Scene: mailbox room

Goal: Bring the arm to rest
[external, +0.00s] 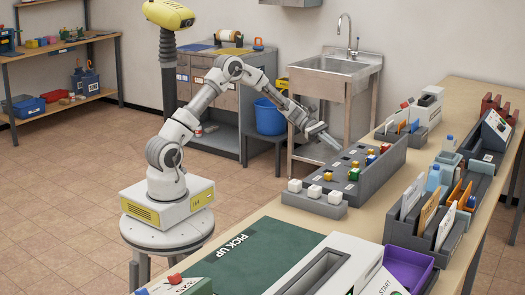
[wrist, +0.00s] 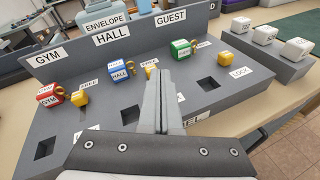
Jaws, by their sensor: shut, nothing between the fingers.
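My arm reaches out from its round base toward the bench in the external view. My gripper (external: 328,137) hangs above the near left side of a grey sorting panel (external: 385,175). In the wrist view my gripper (wrist: 159,75) has its two fingers together with nothing between them. Beyond the fingers the panel (wrist: 100,125) carries a red GYM block (wrist: 47,97), a blue HALL block (wrist: 121,72) and a green block (wrist: 180,49). The fingers partly hide a yellow block (wrist: 151,70). Whether the fingertips touch the panel cannot be told.
White cubes (external: 314,192) sit on a grey strip at the panel's near side. Letter racks (external: 440,215) and a purple tray (external: 408,266) stand to the right. The green PICK UP mat (external: 262,254) is bare in its middle. A sink (external: 335,70) stands behind the gripper.

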